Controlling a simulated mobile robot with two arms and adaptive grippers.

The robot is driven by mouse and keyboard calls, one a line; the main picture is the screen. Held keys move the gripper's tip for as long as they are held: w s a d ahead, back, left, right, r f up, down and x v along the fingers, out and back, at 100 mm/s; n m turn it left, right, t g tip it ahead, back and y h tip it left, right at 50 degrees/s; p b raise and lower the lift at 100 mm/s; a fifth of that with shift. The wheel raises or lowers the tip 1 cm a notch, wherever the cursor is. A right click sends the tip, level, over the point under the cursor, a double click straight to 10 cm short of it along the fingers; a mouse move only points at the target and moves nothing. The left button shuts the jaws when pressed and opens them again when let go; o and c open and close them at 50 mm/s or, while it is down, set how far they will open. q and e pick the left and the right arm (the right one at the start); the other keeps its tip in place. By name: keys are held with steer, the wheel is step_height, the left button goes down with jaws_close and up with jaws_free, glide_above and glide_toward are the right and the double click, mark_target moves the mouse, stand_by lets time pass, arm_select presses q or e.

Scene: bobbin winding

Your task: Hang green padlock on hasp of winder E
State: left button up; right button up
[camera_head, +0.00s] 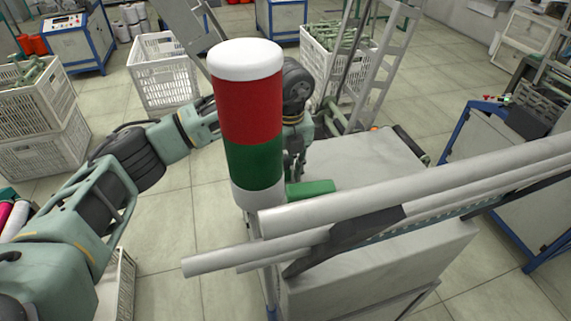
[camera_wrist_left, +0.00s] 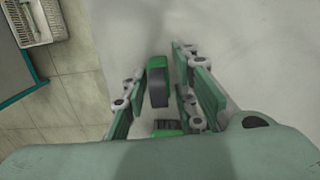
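My left gripper (camera_head: 295,165) reaches over the machine's pale top, partly hidden behind the signal tower, with its fingers pointing down. A green block (camera_head: 310,188) lies just below and right of the fingers; I cannot tell whether it is the padlock. In the left wrist view, the left gripper (camera_wrist_left: 165,100) has its fingers apart. A green piece with a dark face (camera_wrist_left: 157,82) sits between them, with gaps to the pads. A smaller green piece with dark stripes (camera_wrist_left: 168,127) shows nearer the palm. No hasp or winder letter is readable. My right gripper is not in view.
The red, green and white signal tower (camera_head: 250,110) stands close in front of my left gripper. Long pale rollers (camera_head: 420,190) cross the right side. White crates (camera_head: 165,75) and a metal ladder (camera_head: 385,65) stand behind. Tiled floor is open at the left.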

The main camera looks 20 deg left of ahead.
arm_select(q)
steer(key=shift+o, duration=0.6)
steer(key=shift+r, duration=0.45)
steer(key=r+b, duration=0.1)
steer(key=r, duration=0.2)
steer(key=r+b, duration=0.1)
steer(key=r, duration=0.3)
steer(key=r+b, duration=0.1)
steer(key=r, duration=0.2)
steer(key=shift+s+d+r, duration=0.3)
steer(key=shift+s+d, duration=0.05)
steer(key=shift+s, duration=0.05)
steer(key=shift+r, duration=0.4)
